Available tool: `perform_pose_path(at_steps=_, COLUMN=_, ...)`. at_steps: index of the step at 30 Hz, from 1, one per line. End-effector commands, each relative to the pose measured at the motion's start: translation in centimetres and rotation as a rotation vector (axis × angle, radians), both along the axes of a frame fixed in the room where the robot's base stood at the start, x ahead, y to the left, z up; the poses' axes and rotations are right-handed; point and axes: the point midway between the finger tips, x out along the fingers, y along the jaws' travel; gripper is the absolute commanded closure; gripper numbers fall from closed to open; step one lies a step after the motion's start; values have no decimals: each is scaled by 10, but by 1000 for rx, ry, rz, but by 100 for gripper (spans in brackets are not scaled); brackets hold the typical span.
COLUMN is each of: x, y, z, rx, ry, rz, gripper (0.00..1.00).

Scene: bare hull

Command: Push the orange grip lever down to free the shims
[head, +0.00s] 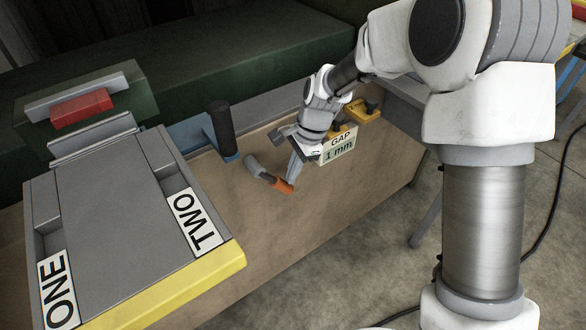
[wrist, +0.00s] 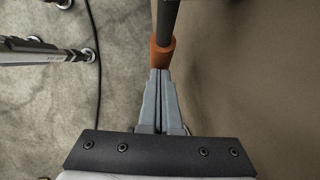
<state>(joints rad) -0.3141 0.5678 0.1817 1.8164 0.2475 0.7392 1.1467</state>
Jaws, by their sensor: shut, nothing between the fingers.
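The lever's orange grip (head: 283,186) is at the near right end of a grey bar (head: 258,168), over the brown tabletop in the head view. In the wrist view the orange grip (wrist: 162,54) is straight ahead of the fingertips, with the dark bar (wrist: 168,16) running on beyond it. My gripper (head: 292,179) is shut and empty, with its fingers pointing down at the orange grip. The fingertips (wrist: 161,72) overlap the grip's near edge in the wrist view; I cannot tell whether they touch it. I cannot pick out the shims.
A grey plate (head: 110,215) with ONE and TWO labels and a yellow edge is on the left. A black cylinder (head: 221,128) stands on a blue base behind the lever. A "GAP 1 mm" sign (head: 338,147) and a yellow block (head: 364,112) are close beside my gripper.

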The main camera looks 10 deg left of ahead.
Motion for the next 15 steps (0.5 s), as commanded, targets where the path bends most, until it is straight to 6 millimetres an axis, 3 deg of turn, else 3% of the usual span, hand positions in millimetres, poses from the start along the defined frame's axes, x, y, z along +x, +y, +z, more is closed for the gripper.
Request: perform_pose_path(at_steps=15, x=-14, y=12, z=-19, rx=125, ry=149, rz=2, gripper=100)
